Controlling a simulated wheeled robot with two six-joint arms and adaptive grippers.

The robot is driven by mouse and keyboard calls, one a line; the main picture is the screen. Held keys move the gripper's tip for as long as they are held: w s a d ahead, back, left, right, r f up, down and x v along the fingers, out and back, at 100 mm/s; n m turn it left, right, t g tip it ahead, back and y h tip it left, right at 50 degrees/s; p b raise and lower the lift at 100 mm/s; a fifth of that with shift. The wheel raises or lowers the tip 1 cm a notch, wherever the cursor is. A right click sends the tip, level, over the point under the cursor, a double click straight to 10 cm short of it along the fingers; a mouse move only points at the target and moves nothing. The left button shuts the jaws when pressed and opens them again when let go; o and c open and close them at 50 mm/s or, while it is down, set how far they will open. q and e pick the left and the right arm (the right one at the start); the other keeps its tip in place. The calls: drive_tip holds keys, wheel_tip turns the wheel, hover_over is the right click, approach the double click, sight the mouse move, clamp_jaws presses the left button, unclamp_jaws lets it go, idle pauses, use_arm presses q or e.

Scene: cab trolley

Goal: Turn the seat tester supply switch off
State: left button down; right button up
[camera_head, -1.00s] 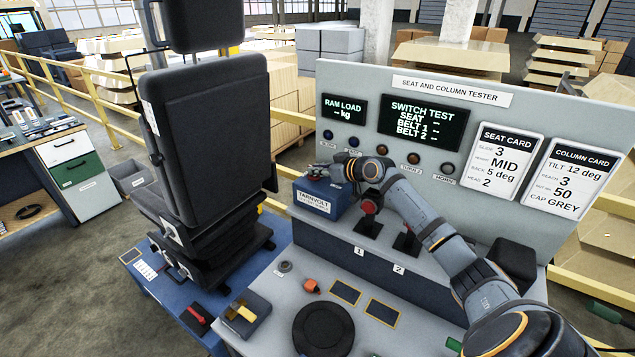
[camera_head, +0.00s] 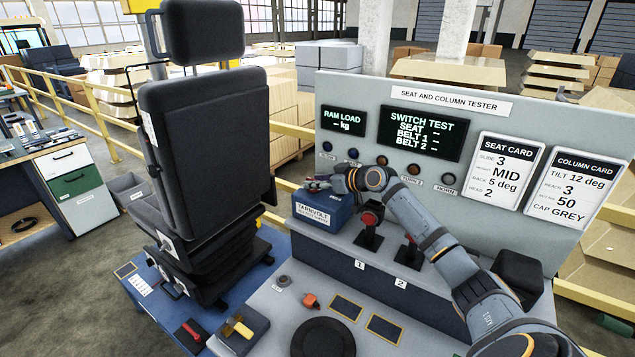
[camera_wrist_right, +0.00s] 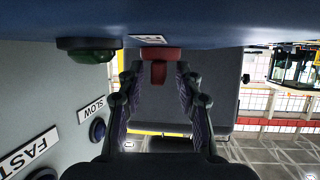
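The blue supply box (camera_head: 322,212), labelled TARNVOLT, stands on the bench at the foot of the tester panel. My right gripper (camera_head: 316,185) is at the top of this box, its arm reaching in from the lower right. In the right wrist view, a red switch lever (camera_wrist_right: 158,72) shows between the two fingers of my right gripper (camera_wrist_right: 158,85). The fingers stand apart with gaps on both sides of the lever. A green lamp or button (camera_wrist_right: 86,50) is beside it. My left gripper is not in view.
The tester panel (camera_head: 400,170) rises behind the box, with screens and a row of buttons. Two red-knobbed levers (camera_head: 371,218) stand right of the box, close under my right arm. A black seat (camera_head: 205,150) stands at the left.

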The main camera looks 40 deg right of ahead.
wheel_tip(320, 180, up, 10)
drive_tip(key=shift+r, duration=0.1)
idle(0.4)
idle(0.4)
